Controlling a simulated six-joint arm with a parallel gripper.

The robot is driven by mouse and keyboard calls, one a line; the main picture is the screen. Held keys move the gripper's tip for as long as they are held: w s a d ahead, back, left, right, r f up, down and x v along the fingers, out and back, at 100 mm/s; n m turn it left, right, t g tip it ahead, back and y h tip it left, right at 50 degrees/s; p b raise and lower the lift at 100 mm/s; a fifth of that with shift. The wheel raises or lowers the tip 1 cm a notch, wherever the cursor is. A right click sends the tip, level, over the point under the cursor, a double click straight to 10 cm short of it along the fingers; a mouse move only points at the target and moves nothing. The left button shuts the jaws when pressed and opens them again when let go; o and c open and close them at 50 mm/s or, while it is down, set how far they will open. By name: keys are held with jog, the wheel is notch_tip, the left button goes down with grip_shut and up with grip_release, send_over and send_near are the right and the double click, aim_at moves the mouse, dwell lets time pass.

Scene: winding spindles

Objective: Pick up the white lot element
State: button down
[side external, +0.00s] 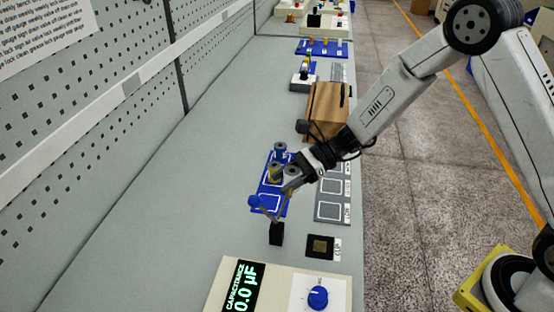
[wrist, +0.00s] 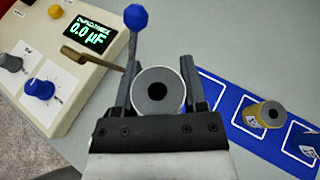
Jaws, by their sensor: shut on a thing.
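A round element (wrist: 172,78) with a pale rim, a grey top and a dark centre hole sits between my fingers in the wrist view. I take it for the white lot element; its side is mostly hidden. My gripper (wrist: 160,85) is shut on it. In the side view my gripper (side external: 286,184) is over the near part of the blue tray (side external: 264,197), and I cannot tell whether the element touches the tray. A yellow element (wrist: 262,116) with a grey top stands on the tray, right of my gripper in the wrist view.
A blue-knobbed lever (wrist: 135,17) rises close beside my gripper, with a black block (side external: 276,233) nearby. The capacitance meter (side external: 225,296) stands at the front. A wooden box (side external: 325,107) stands behind. Grey marked pads (side external: 331,187) lie to the right. The bench at left is clear.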

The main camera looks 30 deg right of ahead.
jog(key=s+d+r, duration=0.1)
jog(key=s+r, duration=0.2)
jog(key=s, duration=0.3)
jog(key=shift+s+d, duration=0.15)
jog(key=shift+d, duration=0.25)
